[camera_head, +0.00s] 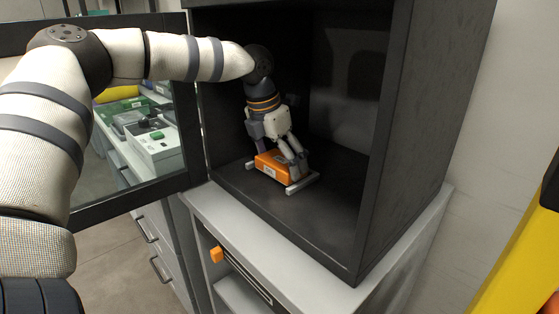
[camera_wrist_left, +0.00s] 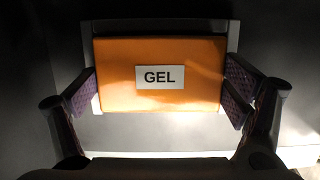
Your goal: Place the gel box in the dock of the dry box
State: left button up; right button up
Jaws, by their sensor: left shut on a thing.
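The gel box (camera_head: 271,163) is orange and stands inside the dark dry box (camera_head: 350,225). In the left wrist view the gel box (camera_wrist_left: 160,103) shows its white GEL label facing me. My left gripper (camera_head: 282,160) is shut on the gel box, with a finger pad on each side of it in the left wrist view. The dock is a light grey frame (camera_head: 302,184) on the dry box floor; its edge also shows behind the gel box in the left wrist view (camera_wrist_left: 160,27). The gel box looks within the frame's outline; whether it rests fully down I cannot tell.
The dry box door (camera_head: 130,203), dark-framed with a clear pane, stands open at the left. The dry box sits on a light grey cabinet (camera_head: 290,252) with an orange knob (camera_head: 216,254). Its floor is free right of the dock. A yellow object (camera_head: 525,255) stands at the right.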

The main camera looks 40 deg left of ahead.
aim_at(280, 160)
pick_arm(q)
jog(key=shift+f, duration=0.1)
jog(key=o, duration=1.2)
jog(key=shift+f, duration=0.1)
jog(key=shift+c, duration=0.2)
jog(key=v, duration=0.5)
jog(key=shift+w, duration=0.1)
jog(key=shift+s+r+p, duration=0.3)
jog(key=shift+s+r, duration=0.05)
jog(key=shift+s, duration=0.2)
jog(key=shift+s+r+p, duration=0.25)
jog(key=shift+s+r, duration=0.1)
jog(key=shift+s, duration=0.15)
jog(key=s+a+f+p, duration=0.1)
jog(key=s, duration=0.9)
jog(key=shift+p, duration=0.3)
pick_arm(e)
jog(key=shift+t, duration=0.8)
jog(key=shift+w+r, duration=1.75)
jog(key=shift+w, duration=0.1)
